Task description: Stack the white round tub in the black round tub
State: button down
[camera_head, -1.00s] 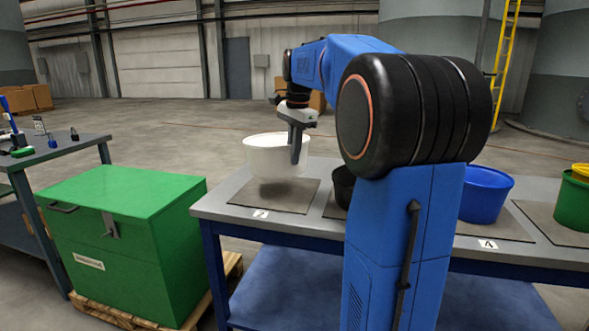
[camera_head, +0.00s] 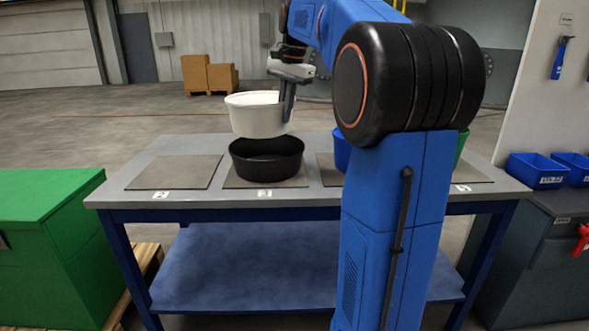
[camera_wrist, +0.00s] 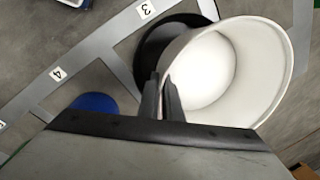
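The white round tub (camera_head: 257,115) hangs in the air, its wall pinched at the right side by my gripper (camera_head: 288,108). In the wrist view the white tub (camera_wrist: 262,75) shows open and empty, with the gripper fingers (camera_wrist: 160,98) shut on its rim. The black round tub (camera_head: 266,165) stands upright on the grey mat marked 3 on the table. The white tub is above the black tub and slightly left of its middle in the head view. In the wrist view the black tub (camera_wrist: 150,52) is partly hidden behind the white one.
The grey table (camera_head: 200,143) has an empty mat (camera_head: 176,173) at the left. A blue tub (camera_head: 341,150) and a green tub (camera_head: 461,148) stand to the right, partly hidden by my arm. A green chest (camera_head: 40,240) stands left of the table.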

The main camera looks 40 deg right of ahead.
notch_tip(320, 180, down, 10)
jog(key=d, duration=0.1)
jog(key=shift+s, duration=0.4)
jog(key=shift+f, duration=0.55)
dwell(0.3)
jog(key=c, duration=1.9)
grip_release()
jog(key=shift+c, duration=0.2)
jog(key=shift+r, duration=0.1)
notch_tip(320, 180, up, 13)
jog(key=s, duration=0.2)
jog(key=shift+d, duration=0.3)
jog(key=shift+s, duration=0.15)
